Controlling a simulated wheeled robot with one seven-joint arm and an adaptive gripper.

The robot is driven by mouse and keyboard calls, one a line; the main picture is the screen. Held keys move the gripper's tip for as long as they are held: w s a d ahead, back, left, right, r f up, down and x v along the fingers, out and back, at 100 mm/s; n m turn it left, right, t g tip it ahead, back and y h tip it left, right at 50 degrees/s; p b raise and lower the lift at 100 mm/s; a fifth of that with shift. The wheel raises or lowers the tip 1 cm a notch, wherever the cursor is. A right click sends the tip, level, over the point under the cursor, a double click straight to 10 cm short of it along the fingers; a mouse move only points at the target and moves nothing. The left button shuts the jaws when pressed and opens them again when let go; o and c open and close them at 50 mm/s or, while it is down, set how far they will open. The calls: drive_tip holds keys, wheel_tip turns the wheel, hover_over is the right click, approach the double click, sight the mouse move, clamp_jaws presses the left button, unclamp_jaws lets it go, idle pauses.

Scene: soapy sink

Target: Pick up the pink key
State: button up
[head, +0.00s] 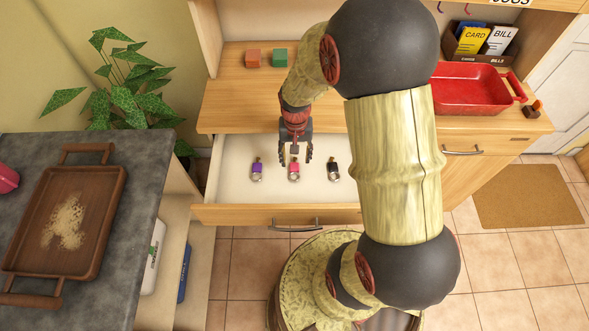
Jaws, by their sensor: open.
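The pink key (294,170) lies in the open white drawer (225,165), in the middle of a row of three small keys. A purple key (257,170) lies to its left and a black key (333,171) to its right. My gripper (294,160) reaches down over the drawer with its fingers apart, above or around the top end of the pink key. It looks empty. The exact height between fingertips and key cannot be told from this view.
An orange block (252,58) and a green block (280,58) stand on the wooden top behind the drawer. A red dish (470,92) stands on the right. A wooden tray (108,205) lies on the grey counter at left. The drawer's walls surround the keys.

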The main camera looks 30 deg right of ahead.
sight(295, 169)
drive_tip(key=f+b, duration=0.1)
drive_tip(key=f, duration=0.2)
drive_tip(key=f+b, duration=0.2)
drive_tip(key=shift+a+f, duration=0.2)
drive_tip(key=shift+f, duration=0.2)
drive_tip(key=shift+r, duration=0.1)
drive_tip(key=shift+c, duration=1.3)
drive_tip(key=c, duration=0.8)
